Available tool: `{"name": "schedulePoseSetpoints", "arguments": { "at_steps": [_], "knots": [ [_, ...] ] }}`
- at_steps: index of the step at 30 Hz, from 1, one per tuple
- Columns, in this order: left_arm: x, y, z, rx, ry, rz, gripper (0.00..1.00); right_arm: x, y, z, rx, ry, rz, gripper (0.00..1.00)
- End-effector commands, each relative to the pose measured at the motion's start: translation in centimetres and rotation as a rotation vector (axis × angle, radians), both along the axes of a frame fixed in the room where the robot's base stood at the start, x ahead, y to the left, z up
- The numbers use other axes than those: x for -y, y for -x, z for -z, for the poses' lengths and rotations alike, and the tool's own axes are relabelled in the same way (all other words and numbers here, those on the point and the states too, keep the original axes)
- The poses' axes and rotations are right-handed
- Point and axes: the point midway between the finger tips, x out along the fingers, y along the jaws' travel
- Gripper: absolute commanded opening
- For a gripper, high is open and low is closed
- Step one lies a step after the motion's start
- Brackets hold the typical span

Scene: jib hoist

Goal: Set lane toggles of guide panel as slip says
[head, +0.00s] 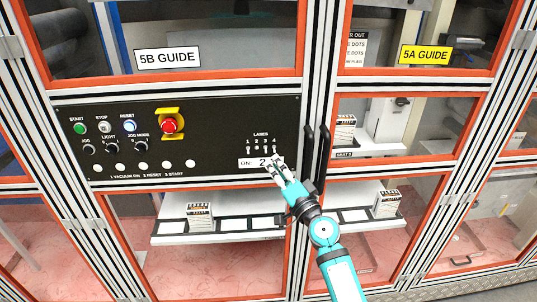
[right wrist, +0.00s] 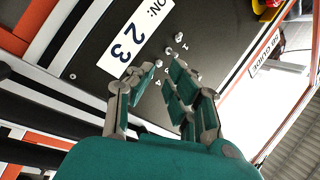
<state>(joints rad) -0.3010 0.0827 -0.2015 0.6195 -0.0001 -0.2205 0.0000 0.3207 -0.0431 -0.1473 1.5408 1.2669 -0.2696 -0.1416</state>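The black guide panel (head: 215,120) has a row of small lane toggles (head: 257,148) under the word LANES, numbered 1 to 4. The white slip (head: 247,162) below them reads "ON: 2 3" in the right wrist view (right wrist: 135,35). My right gripper (head: 274,162) is at the panel, in front of the slip's right end, just below the lane 4 end. In the right wrist view its fingers (right wrist: 166,63) are apart, with toggles (right wrist: 180,37) beyond the tips. Fingers partly hide the lane 3 and 4 end; toggle positions and contact cannot be told. My left gripper is not in view.
Left on the panel are a red emergency button (head: 169,125) in a yellow guard, START, STOP and RESET buttons, and several knobs. Black door handles (head: 322,146) stand just right of the panel. Below, a white shelf (head: 170,238) holds a small carton (head: 199,217).

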Motion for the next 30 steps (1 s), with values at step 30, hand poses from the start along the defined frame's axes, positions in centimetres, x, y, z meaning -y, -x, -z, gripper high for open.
{"name": "schedulePoseSetpoints", "arguments": {
  "at_steps": [30],
  "knots": [
    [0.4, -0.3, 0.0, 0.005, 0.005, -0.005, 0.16, -1.7, -3.8, -0.8, -0.001, 0.001, 0.0, 0.0]
  ]
}}
